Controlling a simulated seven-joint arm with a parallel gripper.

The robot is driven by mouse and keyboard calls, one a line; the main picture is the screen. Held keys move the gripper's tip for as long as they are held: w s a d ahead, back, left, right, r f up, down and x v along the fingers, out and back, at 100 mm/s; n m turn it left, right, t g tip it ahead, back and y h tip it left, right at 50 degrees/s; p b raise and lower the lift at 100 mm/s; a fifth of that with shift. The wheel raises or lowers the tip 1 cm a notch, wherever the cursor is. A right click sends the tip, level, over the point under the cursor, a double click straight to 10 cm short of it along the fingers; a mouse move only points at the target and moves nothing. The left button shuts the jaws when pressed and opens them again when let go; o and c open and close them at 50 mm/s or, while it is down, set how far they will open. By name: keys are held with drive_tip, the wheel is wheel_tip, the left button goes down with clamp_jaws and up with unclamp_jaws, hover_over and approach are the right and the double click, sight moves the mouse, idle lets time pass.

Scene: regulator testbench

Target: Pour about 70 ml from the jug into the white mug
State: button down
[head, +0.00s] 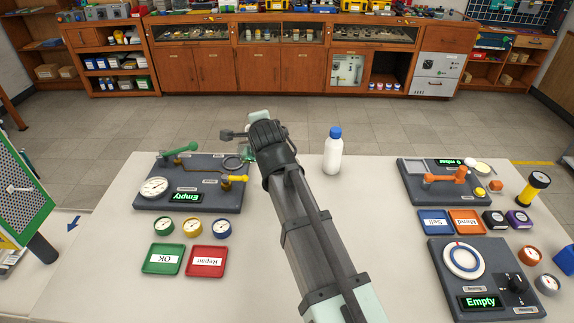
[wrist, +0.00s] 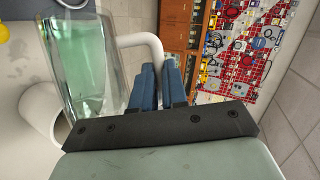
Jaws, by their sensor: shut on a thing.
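The clear glass jug (wrist: 82,62) holds pale green liquid and fills the left of the wrist view. My gripper (wrist: 158,68) is shut on its white handle (wrist: 142,42), with the blue fingers on either side. The white mug (wrist: 40,122) shows in the wrist view at the lower left, partly covered by the jug; whether there is liquid in it cannot be seen. In the head view only a little of the jug (head: 248,154) shows beside my arm, and the mug is not seen. I cannot tell whether liquid is leaving the jug.
A white bottle with a blue cap (head: 333,152) stands right of my arm. A gauge panel (head: 205,200) lies on the left, with green (head: 163,258) and red (head: 206,261) trays before it. Other panels (head: 440,195) fill the right. Bare table lies between.

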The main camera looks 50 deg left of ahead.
sight(248, 128)
drive_tip(key=shift+w+d+r, duration=0.15)
drive_tip(key=shift+w+d, duration=0.05)
drive_tip(key=shift+d, duration=0.05)
idle(0.4)
drive_tip(key=shift+s+a+n+h, duration=0.4)
drive_tip(key=shift+s+a, duration=0.25)
drive_tip(key=shift+a, duration=0.3)
drive_tip(key=shift+s+a+n+t+h, duration=0.25)
drive_tip(key=shift+a+n+t+h, duration=0.05)
drive_tip(key=shift+n+t, duration=0.1)
drive_tip(key=shift+s+a+f+n+h, duration=0.1)
drive_tip(key=shift+f+n+h, duration=0.1)
drive_tip(key=shift+f, duration=0.2)
drive_tip(key=shift+s+a+f+n+h, duration=0.1)
drive_tip(key=shift+f+n+h, duration=0.1)
drive_tip(key=shift+f, duration=0.15)
drive_tip(key=shift+s+a+n+t, duration=0.15)
drive_tip(key=shift+s+n+t, duration=0.05)
drive_tip(key=shift+n+t, duration=0.2)
